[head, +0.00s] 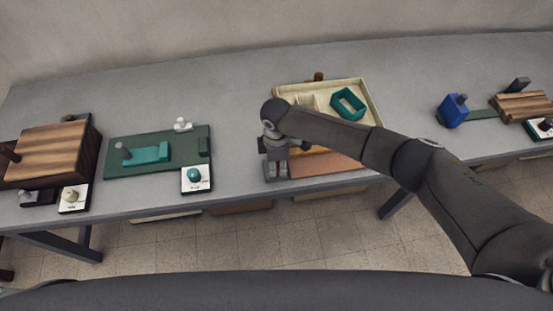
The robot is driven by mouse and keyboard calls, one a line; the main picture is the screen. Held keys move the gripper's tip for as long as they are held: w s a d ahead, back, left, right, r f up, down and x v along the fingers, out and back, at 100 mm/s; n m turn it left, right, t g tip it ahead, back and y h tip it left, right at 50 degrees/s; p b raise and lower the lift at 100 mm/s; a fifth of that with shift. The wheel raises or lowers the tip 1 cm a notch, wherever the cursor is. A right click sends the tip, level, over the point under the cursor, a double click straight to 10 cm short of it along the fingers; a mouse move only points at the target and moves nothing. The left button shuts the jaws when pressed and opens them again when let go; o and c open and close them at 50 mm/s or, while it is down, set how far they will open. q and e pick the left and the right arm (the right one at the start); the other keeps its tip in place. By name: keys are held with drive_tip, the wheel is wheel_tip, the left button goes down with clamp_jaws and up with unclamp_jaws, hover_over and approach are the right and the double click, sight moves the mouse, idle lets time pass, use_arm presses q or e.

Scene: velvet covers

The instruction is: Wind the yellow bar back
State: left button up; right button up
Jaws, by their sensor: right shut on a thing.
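The yellow bar (317,149) shows as an orange-yellow strip along the near side of the cream tray (374,101), partly hidden behind my right arm. A brown-orange panel (325,163) lies in front of it. My right gripper (277,177) points down at the tray's near left corner. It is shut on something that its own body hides. I cannot tell whether it touches the bar. My left gripper is not in view.
A teal frame (348,104) lies in the tray. To the left is a green board (120,165) with a teal slider and a knob card (197,180), then a wooden box (50,152). A blue block (452,111) and another wooden piece (522,107) stand at right. Grey tabletop (235,130) is bare left of the tray.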

drive_tip(key=m+p, duration=0.1)
drive_tip(key=m, duration=0.1)
drive_tip(key=m+p, duration=0.2)
drive_tip(key=shift+s+r+m, duration=0.15)
drive_tip(key=shift+m, duration=0.15)
drive_tip(key=m+p, duration=0.2)
drive_tip(key=m, duration=0.2)
drive_tip(key=shift+a+m, duration=0.1)
drive_tip(key=shift+m, duration=0.2)
drive_tip(key=m+p, duration=0.2)
drive_tip(key=m, duration=0.2)
drive_tip(key=shift+a+m+p, duration=0.1)
drive_tip(key=shift+m+p, duration=0.8)
drive_tip(key=shift+m, duration=1.2)
drive_tip(key=o, duration=1)
